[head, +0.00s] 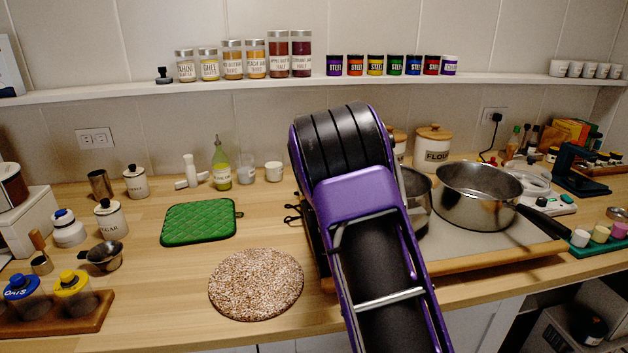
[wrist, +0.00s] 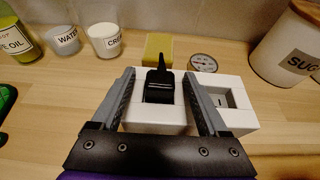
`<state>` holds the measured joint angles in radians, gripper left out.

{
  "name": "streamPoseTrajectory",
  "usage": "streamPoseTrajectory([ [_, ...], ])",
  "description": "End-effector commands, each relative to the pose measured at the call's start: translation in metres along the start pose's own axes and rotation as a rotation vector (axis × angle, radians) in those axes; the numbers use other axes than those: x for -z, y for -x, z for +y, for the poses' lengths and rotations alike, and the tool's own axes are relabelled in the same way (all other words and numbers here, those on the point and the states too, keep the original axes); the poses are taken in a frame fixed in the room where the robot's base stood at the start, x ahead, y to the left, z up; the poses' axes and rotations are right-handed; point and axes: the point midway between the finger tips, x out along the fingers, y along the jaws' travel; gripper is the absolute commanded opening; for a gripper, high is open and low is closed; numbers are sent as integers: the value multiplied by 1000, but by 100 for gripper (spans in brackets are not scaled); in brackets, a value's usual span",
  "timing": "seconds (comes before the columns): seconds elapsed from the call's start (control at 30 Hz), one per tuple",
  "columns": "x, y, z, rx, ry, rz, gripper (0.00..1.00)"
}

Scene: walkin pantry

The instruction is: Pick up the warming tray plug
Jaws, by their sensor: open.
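In the wrist view a black plug (wrist: 159,88) stands upright in a white socket block (wrist: 240,118), its thin black end pointing up. My gripper (wrist: 159,74) is open, with one finger on each side of the plug. I cannot tell whether either finger touches it. The block's right-hand opening is empty. In the head view my purple and black arm hides the gripper, this plug and the block. Another black plug (head: 496,118) sits in the wall outlet at the right; which one serves the warming tray is not clear.
A yellow block (wrist: 158,48) and a round dial (wrist: 203,62) stand behind the socket block. A steel pan (head: 478,203) stands right of my arm.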

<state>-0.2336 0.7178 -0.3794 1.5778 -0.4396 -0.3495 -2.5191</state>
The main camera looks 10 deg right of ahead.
Motion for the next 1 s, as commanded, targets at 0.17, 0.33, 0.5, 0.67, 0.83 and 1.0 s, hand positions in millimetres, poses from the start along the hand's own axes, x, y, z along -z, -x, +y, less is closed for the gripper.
streamPoseTrajectory([
  [0.17, 0, -3, 0, 1, 0, 0, 78],
  [0.33, 0, -3, 0, 1, -1, 0, 65],
  [0.5, 0, -3, 0, 1, -1, 0, 34],
  [0.67, 0, -3, 0, 1, -1, 0, 6],
  [0.83, 0, -3, 0, 1, -1, 0, 0],
  [1.0, -2, -2, 0, 1, -1, -1, 0],
])
